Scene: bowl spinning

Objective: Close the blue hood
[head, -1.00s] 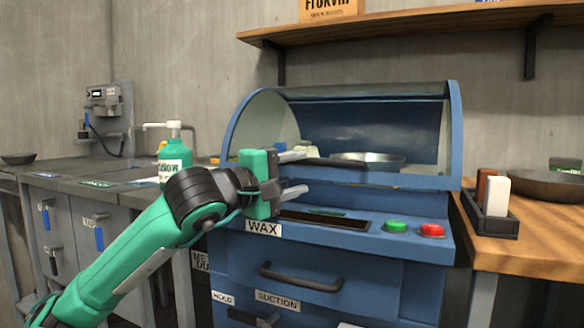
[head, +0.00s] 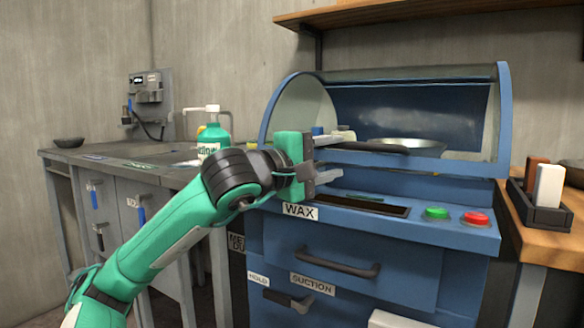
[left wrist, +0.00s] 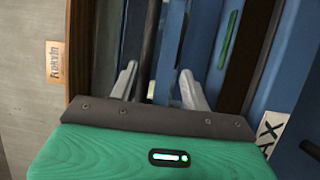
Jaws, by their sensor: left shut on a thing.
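The blue hood (head: 505,110) is the curved cover of the blue machine, with a blue side frame and a see-through front. A dark bar handle (head: 375,148) runs across its lower front. A metal bowl (head: 415,143) shows behind it, inside the machine. My left gripper (head: 333,157) is at the left end of the handle, one finger above and one below in the head view. In the left wrist view its fingers (left wrist: 158,82) lie on either side of the dark bar (left wrist: 150,45). The exact contact is hard to see. My right gripper is out of view.
Below the hood are a green button (head: 436,213), a red button (head: 475,218) and a drawer handle (head: 338,264). A wooden counter (head: 545,245) with a small caddy stands at right. A green bottle (head: 211,139) stands on the grey bench. A shelf (head: 400,12) hangs above.

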